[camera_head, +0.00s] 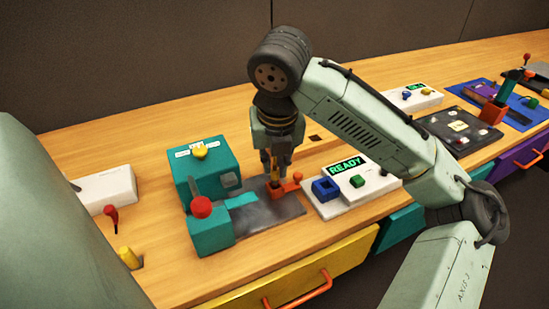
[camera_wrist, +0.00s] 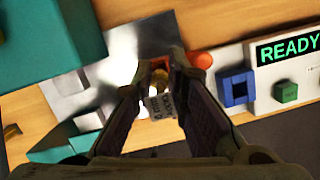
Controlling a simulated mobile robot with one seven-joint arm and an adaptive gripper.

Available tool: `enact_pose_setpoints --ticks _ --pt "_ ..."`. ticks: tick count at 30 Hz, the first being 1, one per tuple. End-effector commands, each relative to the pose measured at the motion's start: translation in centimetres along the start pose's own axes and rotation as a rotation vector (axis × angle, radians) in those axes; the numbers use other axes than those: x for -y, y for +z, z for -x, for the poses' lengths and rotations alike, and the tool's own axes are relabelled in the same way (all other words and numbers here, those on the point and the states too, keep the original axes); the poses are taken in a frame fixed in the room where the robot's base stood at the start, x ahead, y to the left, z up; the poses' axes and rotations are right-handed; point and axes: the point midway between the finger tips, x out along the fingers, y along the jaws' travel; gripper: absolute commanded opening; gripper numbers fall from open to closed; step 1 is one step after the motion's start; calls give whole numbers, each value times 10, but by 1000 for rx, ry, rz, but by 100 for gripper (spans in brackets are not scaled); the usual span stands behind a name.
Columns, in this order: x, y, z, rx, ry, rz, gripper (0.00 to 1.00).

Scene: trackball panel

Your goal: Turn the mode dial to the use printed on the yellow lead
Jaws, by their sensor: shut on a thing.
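The mode dial appears to be the yellow knob (camera_head: 200,153) on the teal box (camera_head: 212,172) in the head view. Small white labels sit around it, too small to read. My gripper (camera_head: 275,181) is away from the dial, low over the grey metal plate to its right. An orange part (camera_head: 292,184) is right beside the fingertips.
A white panel (camera_head: 372,182) with a READY screen, a green button and a blue square block (camera_head: 326,188) stands to the right. A red-ball lever (camera_head: 202,207) rises at the front left of the plate (camera_head: 262,215). Bare wood lies behind my gripper.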

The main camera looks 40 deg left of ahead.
Motion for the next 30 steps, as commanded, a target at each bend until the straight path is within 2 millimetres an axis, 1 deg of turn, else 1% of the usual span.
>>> enact_pose_setpoints --ticks 16,17,18,27,30 --pt "0 -4 -14 -1 0 0 0" --pt "0 -4 -14 0 0 0 14" --pt "0 -4 -13 0 0 0 17" --pt "0 -4 -13 0 0 0 37" --pt "0 -4 -13 0 0 0 37"
